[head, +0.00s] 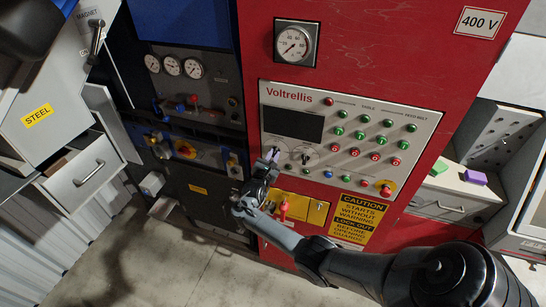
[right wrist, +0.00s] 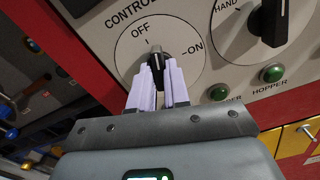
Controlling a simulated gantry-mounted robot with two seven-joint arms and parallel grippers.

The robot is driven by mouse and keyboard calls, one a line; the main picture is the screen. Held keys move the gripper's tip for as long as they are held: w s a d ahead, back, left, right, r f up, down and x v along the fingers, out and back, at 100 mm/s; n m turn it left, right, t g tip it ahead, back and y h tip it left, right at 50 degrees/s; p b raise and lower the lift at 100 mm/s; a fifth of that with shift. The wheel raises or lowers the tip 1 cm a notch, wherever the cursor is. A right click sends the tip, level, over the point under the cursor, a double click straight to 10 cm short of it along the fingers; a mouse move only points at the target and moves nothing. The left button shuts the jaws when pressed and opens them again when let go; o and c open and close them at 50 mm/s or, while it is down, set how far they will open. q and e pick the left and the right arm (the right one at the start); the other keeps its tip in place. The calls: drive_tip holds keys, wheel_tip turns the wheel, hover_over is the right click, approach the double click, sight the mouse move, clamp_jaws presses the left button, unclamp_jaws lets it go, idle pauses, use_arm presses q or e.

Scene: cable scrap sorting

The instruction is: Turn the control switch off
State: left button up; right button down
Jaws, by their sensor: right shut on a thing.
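The control switch (right wrist: 157,59) is a black knob on a round white dial marked OFF and ON, on the lower left of the control panel (head: 345,107). My right gripper (right wrist: 158,84) has its pale lilac fingers closed on both sides of the knob. The knob's white mark points up, close to the OFF tick and away from ON. In the head view my right gripper (head: 272,155) reaches the panel from below and hides most of the knob. My left gripper is not in view.
A second black knob (right wrist: 268,20) marked HAND sits just right of the dial. Green buttons (right wrist: 219,92) lie below it. A yellow plate with a red handle (head: 284,207) is under the panel. An open drawer (head: 82,178) stands out at left.

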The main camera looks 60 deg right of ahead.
drive_tip(key=shift+n, duration=0.7)
drive_tip(key=shift+n, duration=1.3)
drive_tip(key=c, duration=1)
unclamp_jaws()
drive_tip(key=shift+s+a, duration=0.25)
drive_tip(key=shift+a, duration=0.9)
drive_tip(key=shift+s+a, duration=0.2)
drive_tip(key=shift+a, duration=0.95)
drive_tip(key=shift+s+a, duration=0.25)
drive_tip(key=shift+a, duration=0.9)
